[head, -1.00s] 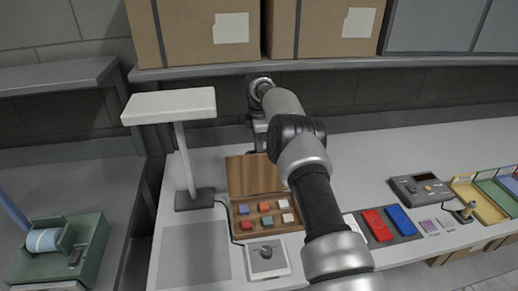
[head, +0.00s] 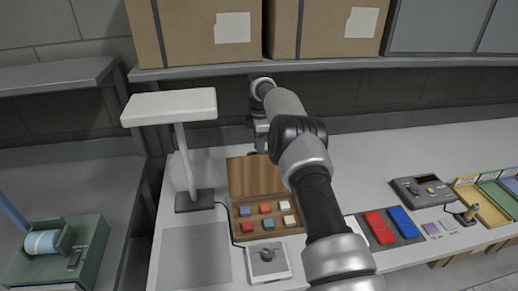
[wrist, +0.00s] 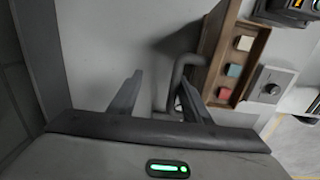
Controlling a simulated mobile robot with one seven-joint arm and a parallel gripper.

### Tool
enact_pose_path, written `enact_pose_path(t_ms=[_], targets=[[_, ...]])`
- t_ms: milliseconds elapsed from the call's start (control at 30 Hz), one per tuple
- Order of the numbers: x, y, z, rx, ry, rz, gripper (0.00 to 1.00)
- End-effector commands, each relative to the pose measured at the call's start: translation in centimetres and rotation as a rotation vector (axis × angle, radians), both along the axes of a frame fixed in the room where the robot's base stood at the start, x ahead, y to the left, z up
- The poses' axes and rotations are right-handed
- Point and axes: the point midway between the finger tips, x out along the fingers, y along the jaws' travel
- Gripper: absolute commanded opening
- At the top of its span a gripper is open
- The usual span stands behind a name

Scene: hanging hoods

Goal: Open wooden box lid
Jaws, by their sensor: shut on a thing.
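The wooden box (head: 264,237) sits on the light counter, with several coloured blocks in its compartments. Its lid (head: 253,176) stands raised at the back, inner face toward the head camera. My gripper (head: 259,143) is behind the lid's top edge, mostly hidden by my arm. The box's blocks show at the right of the wrist view.
A white lamp-like stand (head: 188,160) rises left of the box. A small device with a knob (head: 267,261) sits in front. Red and blue pieces (head: 379,227) lie to the right. A shelf with cardboard boxes (head: 192,32) hangs above. The counter behind the right-hand items is clear.

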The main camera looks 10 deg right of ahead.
Motion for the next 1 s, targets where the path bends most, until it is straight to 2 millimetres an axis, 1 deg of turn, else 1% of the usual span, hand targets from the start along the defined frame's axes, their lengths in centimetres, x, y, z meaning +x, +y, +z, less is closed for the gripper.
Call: enact_pose_path(t_ms=[33,300,433,633,1000], targets=[[0.8,-0.1,1.8,0.000,-0.036,-0.001,0.29],[0.2,0.0,7.8,-0.001,-0.034,0.000,0.29],[-0.2,0.0,10.1,-0.001,-0.026,-0.001,0.29],[-0.5,0.0,11.9,-0.001,-0.019,-0.001,0.29],[-0.7,0.0,12.2,0.000,-0.014,0.000,0.29]])
